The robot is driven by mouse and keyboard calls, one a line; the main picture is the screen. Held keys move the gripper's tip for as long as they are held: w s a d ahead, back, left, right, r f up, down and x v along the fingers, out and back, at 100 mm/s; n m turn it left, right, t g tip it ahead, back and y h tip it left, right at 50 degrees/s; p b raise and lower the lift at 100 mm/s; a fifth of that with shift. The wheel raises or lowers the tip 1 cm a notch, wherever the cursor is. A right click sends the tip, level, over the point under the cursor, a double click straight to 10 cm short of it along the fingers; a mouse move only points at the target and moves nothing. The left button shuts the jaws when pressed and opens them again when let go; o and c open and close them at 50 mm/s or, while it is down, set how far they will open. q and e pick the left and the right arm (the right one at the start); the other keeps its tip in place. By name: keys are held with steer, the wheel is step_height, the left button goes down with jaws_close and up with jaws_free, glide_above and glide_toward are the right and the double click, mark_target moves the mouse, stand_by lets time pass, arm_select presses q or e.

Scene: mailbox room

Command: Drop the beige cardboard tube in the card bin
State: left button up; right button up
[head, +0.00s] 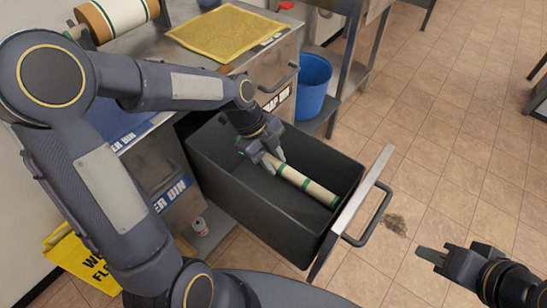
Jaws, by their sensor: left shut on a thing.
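A beige cardboard tube (318,191) with green bands slants across the open mouth of a dark pull-out bin (228,180). My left gripper (275,164) is shut on the tube near its upper-left end. The tube's right end is near the bin's front wall; I cannot tell how deep it is or whether it touches the bin. The front label of this bin does not face me. My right gripper (432,256) is apart, over the floor at the lower right; its jaw opening is unclear.
The bin's front panel has a handle (370,218). A blue bucket (312,84) stands behind it. A yellow mat (226,32) lies on the counter.

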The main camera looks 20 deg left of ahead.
arm_select(q)
steer(key=shift+f, duration=0.45)
steer(key=o, duration=1.1)
steer(key=p+v, duration=0.1)
steer(key=v, duration=0.7)
steer(key=shift+p, duration=0.3)
steer(key=shift+f, duration=0.1)
